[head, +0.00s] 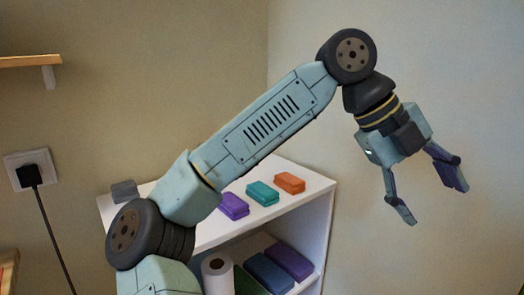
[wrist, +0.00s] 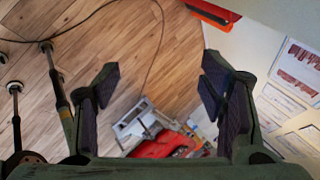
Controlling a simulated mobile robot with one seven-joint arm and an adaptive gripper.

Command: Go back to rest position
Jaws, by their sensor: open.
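My gripper (head: 430,196) is raised at the right in the head view, in front of the bare wall. Its two fingers are spread apart and angled downward, with nothing between them. My arm hides part of the shelf top.
On the shelf top lie purple (head: 233,206), teal (head: 262,193), orange (head: 289,182) and grey (head: 124,191) blocks. A white roll (head: 217,274) and folded items (head: 289,258) fill the lower level. In the wrist view, a red-and-grey object (wrist: 160,146) and black-legged stand (wrist: 55,80) show below.

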